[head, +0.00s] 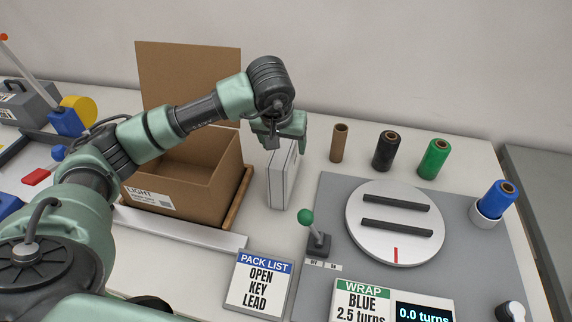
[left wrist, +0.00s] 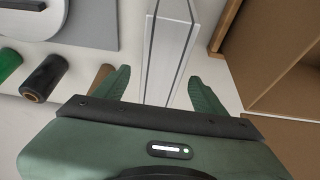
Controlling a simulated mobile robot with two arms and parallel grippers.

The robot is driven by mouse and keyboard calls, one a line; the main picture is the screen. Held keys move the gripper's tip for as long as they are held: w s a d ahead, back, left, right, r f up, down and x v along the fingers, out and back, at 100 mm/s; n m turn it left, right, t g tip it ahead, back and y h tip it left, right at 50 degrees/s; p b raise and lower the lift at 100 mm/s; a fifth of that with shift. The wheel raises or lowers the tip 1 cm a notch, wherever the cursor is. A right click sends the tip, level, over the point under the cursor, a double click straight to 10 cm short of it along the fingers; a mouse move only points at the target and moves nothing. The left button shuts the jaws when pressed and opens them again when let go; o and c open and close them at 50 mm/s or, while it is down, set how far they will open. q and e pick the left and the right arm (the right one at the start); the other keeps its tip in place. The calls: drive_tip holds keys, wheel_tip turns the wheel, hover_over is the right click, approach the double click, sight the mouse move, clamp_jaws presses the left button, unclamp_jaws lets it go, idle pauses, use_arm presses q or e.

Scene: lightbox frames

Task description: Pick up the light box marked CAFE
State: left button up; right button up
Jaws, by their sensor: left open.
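A slim white and grey light box (head: 282,182) stands upright on the table between the cardboard carton and the grey mat. No CAFE lettering is readable on it from here. My left gripper (head: 284,138) is at the top of this box, pointing down, and partly covers it. In the left wrist view the box (left wrist: 168,48) lies between the two open fingers of the left gripper (left wrist: 160,78), with a gap visible on each side. My right gripper is not in view.
An open cardboard carton (head: 205,190) marked LIGHT stands close left of the box. To the right are a turntable (head: 365,245), a green-knobbed lever (head: 318,243) and several rolls, including a brown one (head: 339,143). A PACK LIST sign (head: 259,284) is in front.

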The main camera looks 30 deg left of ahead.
use_arm(q)
drive_tip(key=p+x, duration=0.2)
drive_tip(key=x, duration=0.3)
drive_tip(key=shift+w+a+f, duration=0.1)
drive_tip(key=shift+w, duration=0.15)
drive_tip(key=shift+w+f, duration=0.1)
drive_tip(key=shift+f, duration=0.2)
drive_tip(key=shift+r, duration=0.1)
clamp_jaws()
